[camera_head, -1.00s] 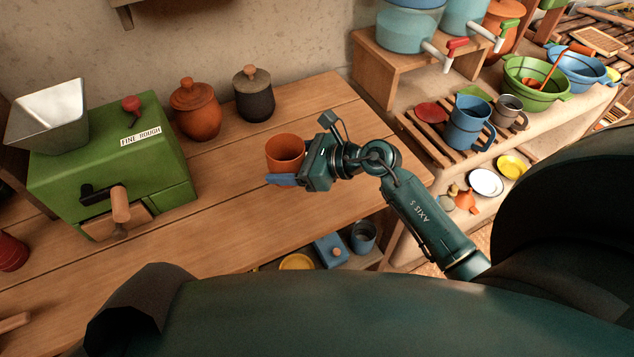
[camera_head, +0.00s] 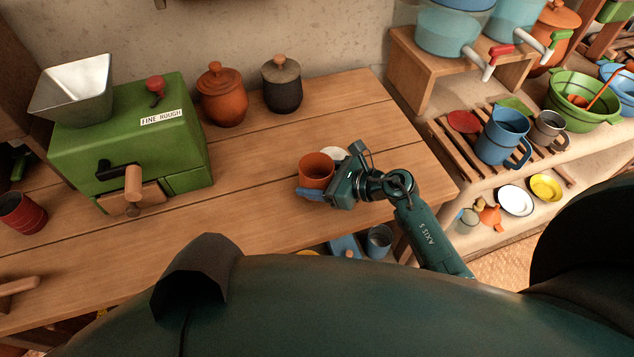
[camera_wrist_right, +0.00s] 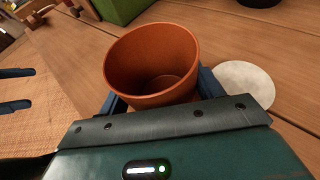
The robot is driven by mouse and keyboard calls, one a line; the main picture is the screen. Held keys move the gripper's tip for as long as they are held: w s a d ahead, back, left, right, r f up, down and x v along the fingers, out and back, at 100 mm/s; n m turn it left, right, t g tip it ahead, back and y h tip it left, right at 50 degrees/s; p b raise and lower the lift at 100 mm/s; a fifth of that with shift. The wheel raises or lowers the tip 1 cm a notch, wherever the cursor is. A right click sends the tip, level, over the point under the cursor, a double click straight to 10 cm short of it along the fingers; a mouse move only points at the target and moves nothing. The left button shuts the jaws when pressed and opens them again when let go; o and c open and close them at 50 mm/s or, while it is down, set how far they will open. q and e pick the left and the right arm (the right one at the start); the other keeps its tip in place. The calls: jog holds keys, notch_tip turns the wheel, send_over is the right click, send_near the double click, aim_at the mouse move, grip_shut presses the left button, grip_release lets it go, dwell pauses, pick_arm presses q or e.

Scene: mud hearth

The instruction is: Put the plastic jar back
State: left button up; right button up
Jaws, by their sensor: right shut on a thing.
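The plastic jar is probably the open, empty orange-brown cup-shaped vessel (camera_head: 316,168); it also shows in the right wrist view (camera_wrist_right: 150,60). My right gripper (camera_head: 322,190) is shut on it, with a blue finger on each side. The jar is roughly upright over the wooden table (camera_head: 250,215); I cannot tell whether its base touches the wood. A white round disc (camera_wrist_right: 243,85) lies on the table beside it, partly hidden behind the jar in the head view. My left gripper (camera_wrist_right: 18,89) shows only at the left edge of the right wrist view, its two fingers apart and empty.
A green grinder (camera_head: 130,150) stands on the table's left. A lidded clay pot (camera_head: 222,97) and a dark lidded canister (camera_head: 282,88) stand at the back by the wall. A slatted rack (camera_head: 460,150) with a blue jug (camera_head: 502,138) is to the right. The table's middle is clear.

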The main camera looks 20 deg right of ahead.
jog(key=shift+f, duration=0.9)
jog(key=shift+f, duration=0.2)
jog(key=o, duration=1)
jog(key=shift+r, duration=0.15)
